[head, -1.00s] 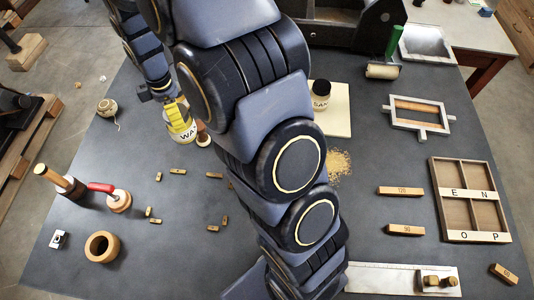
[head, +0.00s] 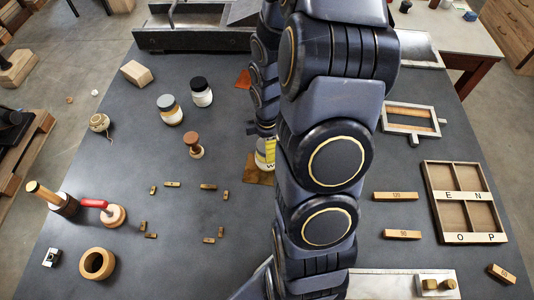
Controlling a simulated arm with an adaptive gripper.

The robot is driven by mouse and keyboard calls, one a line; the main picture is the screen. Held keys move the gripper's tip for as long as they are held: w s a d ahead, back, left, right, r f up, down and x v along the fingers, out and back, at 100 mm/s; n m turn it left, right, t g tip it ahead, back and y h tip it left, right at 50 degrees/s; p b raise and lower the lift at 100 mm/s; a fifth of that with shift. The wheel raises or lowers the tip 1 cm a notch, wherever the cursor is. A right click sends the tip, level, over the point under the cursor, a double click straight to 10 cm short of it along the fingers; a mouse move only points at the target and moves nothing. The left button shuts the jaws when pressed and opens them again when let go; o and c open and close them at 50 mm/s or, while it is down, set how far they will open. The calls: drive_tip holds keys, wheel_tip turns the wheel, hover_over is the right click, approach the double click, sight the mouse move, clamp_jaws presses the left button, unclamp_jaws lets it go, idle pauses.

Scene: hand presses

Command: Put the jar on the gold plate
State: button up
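The jar (head: 262,160) has a white body and a yellow label with a dark letter W. It is upright in the middle of the table, partly hidden behind my arm. My gripper (head: 266,138) is at its top and appears shut on it; the fingertips are mostly hidden. A brownish-gold square plate (head: 255,176) lies under the jar in the picture, its right part hidden. I cannot tell whether the jar touches the plate or hangs just above it.
An orange plate (head: 243,79) lies behind. Small brass pieces (head: 208,187) lie in front. My arm hides the centre right.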

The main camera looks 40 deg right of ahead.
drive_tip(key=shift+f, duration=1.85)
drive_tip(key=shift+f, duration=0.1)
drive_tip(key=o, duration=1.1)
